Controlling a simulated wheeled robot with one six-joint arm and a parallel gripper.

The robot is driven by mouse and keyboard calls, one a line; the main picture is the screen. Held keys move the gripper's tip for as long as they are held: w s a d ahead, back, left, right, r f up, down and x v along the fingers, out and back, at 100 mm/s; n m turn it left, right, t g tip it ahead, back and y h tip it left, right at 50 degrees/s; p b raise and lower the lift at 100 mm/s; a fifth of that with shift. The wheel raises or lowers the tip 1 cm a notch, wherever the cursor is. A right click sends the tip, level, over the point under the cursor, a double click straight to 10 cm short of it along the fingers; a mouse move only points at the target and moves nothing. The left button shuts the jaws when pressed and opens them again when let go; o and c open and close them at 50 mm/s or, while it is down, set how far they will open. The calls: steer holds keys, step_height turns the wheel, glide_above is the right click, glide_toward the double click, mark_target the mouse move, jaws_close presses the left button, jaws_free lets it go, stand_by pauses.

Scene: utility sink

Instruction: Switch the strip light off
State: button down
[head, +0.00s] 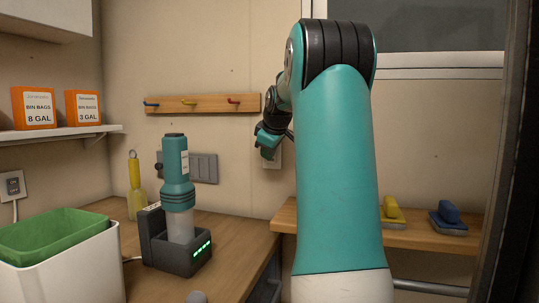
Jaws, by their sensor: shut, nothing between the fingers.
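My gripper (268,152) is small in the head view, at the end of my teal arm, and looks shut and empty. It is in front of the back wall, over a pale wall plate (273,163) that it partly hides. I cannot tell whether it touches the plate, or whether that plate is the light's switch. A grey panel with several wide rockers or sections (204,168) is on the back wall to the left, partly behind a teal device. The strip light itself does not show in this view.
A teal and grey device (176,180) stands in a dark charging base (180,260) with green lights on the wooden counter. A peg rail (205,103) is above. A white bin with green liner (70,265) is front left. Yellow (392,215) and blue (448,218) brushes lie on the right shelf.

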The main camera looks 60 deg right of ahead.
steer(key=s+a+r, duration=0.5)
steer(key=a+r, duration=0.2)
steer(key=shift+p, duration=0.3)
steer(key=shift+a, duration=0.1)
stand_by(0.3)
